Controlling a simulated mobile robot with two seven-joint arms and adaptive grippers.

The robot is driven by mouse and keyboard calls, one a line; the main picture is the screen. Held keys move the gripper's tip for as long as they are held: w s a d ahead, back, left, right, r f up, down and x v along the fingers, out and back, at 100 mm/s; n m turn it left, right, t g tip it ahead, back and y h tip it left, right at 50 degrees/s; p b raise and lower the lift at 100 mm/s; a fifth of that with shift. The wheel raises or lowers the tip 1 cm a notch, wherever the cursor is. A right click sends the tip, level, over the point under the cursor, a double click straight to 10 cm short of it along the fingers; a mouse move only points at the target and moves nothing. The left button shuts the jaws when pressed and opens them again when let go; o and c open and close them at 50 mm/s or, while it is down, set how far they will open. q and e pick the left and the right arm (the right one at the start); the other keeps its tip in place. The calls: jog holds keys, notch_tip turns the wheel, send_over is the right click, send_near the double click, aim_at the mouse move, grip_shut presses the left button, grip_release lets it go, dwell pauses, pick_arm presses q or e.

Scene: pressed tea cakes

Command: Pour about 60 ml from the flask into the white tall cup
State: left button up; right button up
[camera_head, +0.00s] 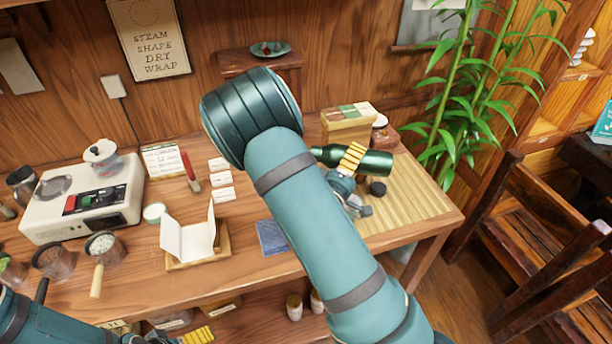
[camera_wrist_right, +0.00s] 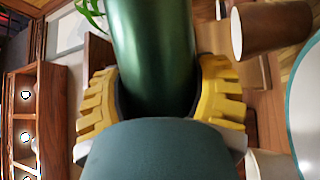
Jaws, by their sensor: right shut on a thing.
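My right gripper (camera_head: 350,162) is shut around the dark green flask (camera_head: 376,162). The flask lies nearly level in the head view, with its narrower end to the left, above the slatted bamboo tray (camera_head: 425,205). In the right wrist view the flask (camera_wrist_right: 152,55) sits between the yellow fingers of my right gripper (camera_wrist_right: 160,95). I cannot pick out the white tall cup for sure; my right arm covers part of the table. Yellow fingers of my left gripper (camera_head: 198,336) show at the bottom edge, their opening unclear.
A white appliance (camera_head: 85,205) stands at the left. A folded white paper (camera_head: 188,238) stands at the table's middle, near a dark blue cloth (camera_head: 271,237). A small dark round piece (camera_head: 377,188) is on the tray. A wooden box (camera_head: 347,128) stands behind. A brown cup (camera_wrist_right: 270,27) shows in the wrist view.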

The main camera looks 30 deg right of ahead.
jog(key=shift+s+d, duration=0.1)
jog(key=shift+s, duration=0.1)
jog(key=shift+s+d, duration=0.25)
jog(key=shift+s, duration=0.05)
jog(key=shift+d, duration=0.1)
dwell(0.3)
jog(key=shift+s+d+n, duration=0.1)
jog(key=shift+n, duration=0.3)
dwell(0.6)
jog(key=shift+s+d+f+m+g+b, duration=0.15)
jog(key=shift+m+g+b, duration=0.4)
jog(key=shift+m, duration=0.65)
jog(key=shift+s+d+m+y+b, duration=0.1)
jog(key=shift+m+y+b, duration=0.25)
jog(key=shift+m, duration=0.25)
jog(key=shift+r+m+g+p, duration=0.25)
jog(key=shift+r+m+p, duration=0.25)
jog(key=shift+p, duration=0.1)
